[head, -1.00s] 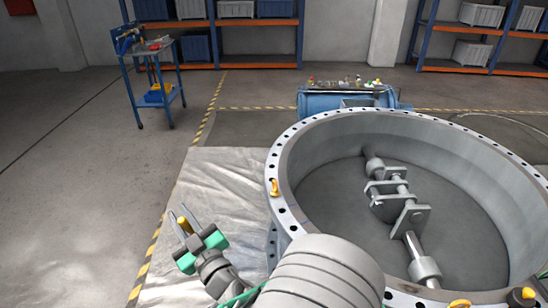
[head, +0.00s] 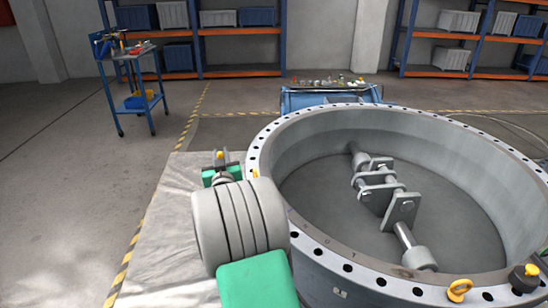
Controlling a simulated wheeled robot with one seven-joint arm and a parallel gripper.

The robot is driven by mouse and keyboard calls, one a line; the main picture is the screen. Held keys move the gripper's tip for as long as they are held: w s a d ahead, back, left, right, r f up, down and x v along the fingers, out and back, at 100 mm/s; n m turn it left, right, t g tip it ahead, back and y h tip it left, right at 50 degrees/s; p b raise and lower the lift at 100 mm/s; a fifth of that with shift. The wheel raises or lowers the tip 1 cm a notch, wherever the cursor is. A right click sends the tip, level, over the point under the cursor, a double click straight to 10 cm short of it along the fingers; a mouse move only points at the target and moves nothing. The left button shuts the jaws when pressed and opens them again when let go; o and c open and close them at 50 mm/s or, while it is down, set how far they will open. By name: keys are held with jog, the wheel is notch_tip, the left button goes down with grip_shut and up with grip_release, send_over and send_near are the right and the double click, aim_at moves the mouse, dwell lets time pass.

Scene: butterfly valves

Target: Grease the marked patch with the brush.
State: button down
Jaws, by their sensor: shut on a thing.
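My gripper (head: 220,160) is beyond the left rim of the large grey valve ring (head: 272,150), mostly hidden behind my own arm. The valve ring lies open side up, with a flange full of bolt holes and a grey disc inside carrying brackets and a shaft (head: 405,236). I cannot make out the marked patch in this view.
A pale sheet (head: 165,225) covers the floor at left.

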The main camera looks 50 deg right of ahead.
jog(key=s+d+f+m+g+h+b, duration=0.15)
jog(key=s+d, duration=0.25)
jog(key=d, duration=0.6)
jog(key=s+d+m+g+b, duration=0.1)
jog(key=s+d+b, duration=0.2)
jog(key=d, duration=0.6)
jog(key=shift+t, duration=0.25)
notch_tip(320, 180, down, 4)
jog(key=shift+a+f+b, duration=0.1)
jog(key=shift+f+b, duration=0.15)
jog(key=shift+b, duration=0.45)
